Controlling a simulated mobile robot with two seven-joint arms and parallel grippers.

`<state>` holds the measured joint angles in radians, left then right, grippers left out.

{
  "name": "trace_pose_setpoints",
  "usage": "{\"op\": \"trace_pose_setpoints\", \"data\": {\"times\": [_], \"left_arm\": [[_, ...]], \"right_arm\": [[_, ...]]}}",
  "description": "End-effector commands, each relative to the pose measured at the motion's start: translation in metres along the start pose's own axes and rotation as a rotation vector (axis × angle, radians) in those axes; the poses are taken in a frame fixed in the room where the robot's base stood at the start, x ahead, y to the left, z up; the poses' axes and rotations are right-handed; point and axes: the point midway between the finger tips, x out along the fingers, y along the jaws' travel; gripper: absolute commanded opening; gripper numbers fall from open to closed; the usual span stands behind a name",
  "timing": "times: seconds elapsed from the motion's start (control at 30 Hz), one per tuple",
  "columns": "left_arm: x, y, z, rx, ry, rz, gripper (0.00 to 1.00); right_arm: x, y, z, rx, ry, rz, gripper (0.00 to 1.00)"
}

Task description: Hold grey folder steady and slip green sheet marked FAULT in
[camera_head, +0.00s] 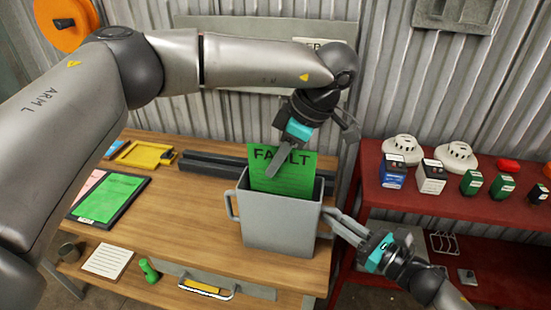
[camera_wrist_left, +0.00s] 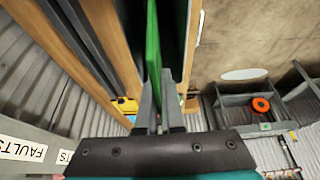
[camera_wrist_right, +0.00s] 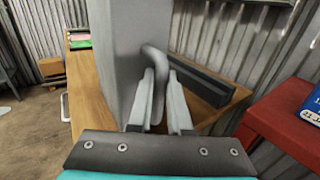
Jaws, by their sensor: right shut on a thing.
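The grey folder (camera_head: 282,228) is an upright, open-topped box with side handles, standing on the wooden bench near its right end. The green sheet marked FAULT (camera_head: 295,178) stands upright in its mouth, the lower part hidden by the front wall. My left gripper (camera_head: 274,172) is at the sheet's upper left, one finger in front of it. In the left wrist view the green sheet (camera_wrist_left: 153,50) shows edge-on between slightly parted fingers. My right gripper (camera_head: 333,218) is shut on the folder's right handle (camera_wrist_right: 156,75); in the right wrist view the handle passes between the fingers.
A dark tray with another green sheet (camera_head: 108,198) lies at the bench's left. A yellow tray (camera_head: 146,154) and dark rails (camera_head: 210,165) lie behind. A red shelf (camera_head: 400,207) with detectors and small boxes stands at the right.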

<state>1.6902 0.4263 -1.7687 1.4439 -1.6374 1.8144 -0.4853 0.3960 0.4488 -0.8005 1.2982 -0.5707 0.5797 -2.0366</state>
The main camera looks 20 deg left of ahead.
Motion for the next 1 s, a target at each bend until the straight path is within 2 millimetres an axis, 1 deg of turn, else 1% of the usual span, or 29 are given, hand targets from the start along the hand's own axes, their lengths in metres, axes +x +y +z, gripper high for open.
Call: {"op": "trace_pose_setpoints", "data": {"times": [0.07, 0.1, 0.4, 0.63, 0.73, 0.87, 1.0], "left_arm": [[0.0, 0.0, 0.0, 0.0, 0.0, 0.0, 0.0], [0.0, 0.0, 0.0, 0.0, 0.0, 0.0, 0.06], [-0.001, 0.0, 0.0, 0.0, 0.0, 0.001, 0.39], [-0.001, 0.0, 0.0, 0.0, 0.0, 0.001, 0.39], [-0.006, 0.001, 0.0, 0.0, -0.001, 0.002, 0.39], [-0.024, 0.001, 0.0, -0.001, -0.002, 0.003, 0.39], [-0.055, 0.001, 0.001, -0.001, -0.001, 0.004, 0.39]], "right_arm": [[0.0, 0.0, 0.0, 0.0, -0.001, 0.0, 0.0], [0.0, 0.0, 0.0, 0.0, -0.001, 0.0, 0.0], [0.0, 0.0, 0.0, 0.0, -0.001, 0.0, 0.0], [0.0, 0.0, 0.0, 0.0, -0.001, 0.0, 0.0], [0.0, 0.0, 0.0, 0.0, -0.001, 0.0, 0.0], [0.0, 0.0, 0.0, 0.0, -0.001, 0.0, 0.0], [0.0, 0.0, 0.0, 0.0, -0.001, 0.0, 0.0]]}}
